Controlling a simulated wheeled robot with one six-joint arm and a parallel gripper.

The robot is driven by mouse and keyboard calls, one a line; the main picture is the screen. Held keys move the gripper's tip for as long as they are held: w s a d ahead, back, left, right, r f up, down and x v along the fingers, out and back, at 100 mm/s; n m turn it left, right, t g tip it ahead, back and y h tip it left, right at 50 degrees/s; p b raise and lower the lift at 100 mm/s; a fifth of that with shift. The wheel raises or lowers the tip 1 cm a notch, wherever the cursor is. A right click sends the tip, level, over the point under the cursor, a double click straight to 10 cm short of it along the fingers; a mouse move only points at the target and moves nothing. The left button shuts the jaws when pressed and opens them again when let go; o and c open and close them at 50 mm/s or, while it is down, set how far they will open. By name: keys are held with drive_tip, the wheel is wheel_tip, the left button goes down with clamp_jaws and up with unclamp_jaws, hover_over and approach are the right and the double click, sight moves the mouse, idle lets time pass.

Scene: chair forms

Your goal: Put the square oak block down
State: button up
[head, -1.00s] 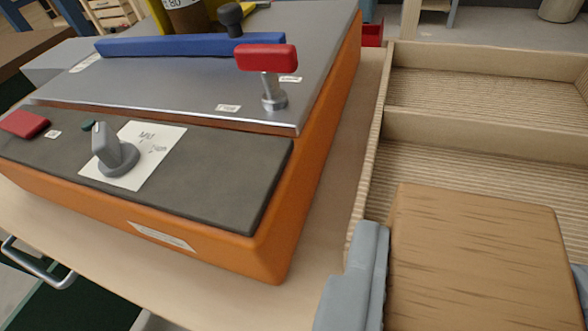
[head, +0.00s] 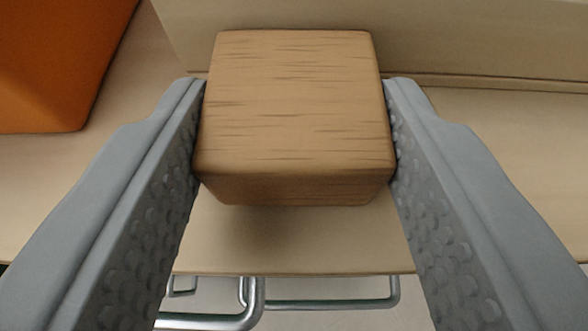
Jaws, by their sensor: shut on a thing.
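The square oak block (head: 294,105) is a light brown wooden block with dark grain, in the upper middle of the head view. My gripper (head: 296,130) is shut on it, with one grey textured finger against its left side and one against its right. The block is over the pale wooden tabletop (head: 300,240), close to the table's front edge, with a shadow below it. I cannot tell whether its underside touches the top.
A pale wooden wall, apparently the tray's side (head: 480,45), stands just behind the block. An orange machine body (head: 50,60) is at the upper left. Bare tabletop shows to the right (head: 530,160).

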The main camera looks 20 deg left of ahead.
drive_tip(key=shift+f, duration=0.15)
drive_tip(key=o, duration=1.1)
drive_tip(key=shift+c, duration=0.2)
drive_tip(key=shift+s+r, duration=0.3)
drive_tip(key=v, duration=1.1)
drive_tip(key=shift+s, duration=0.15)
drive_tip(key=shift+d, duration=0.1)
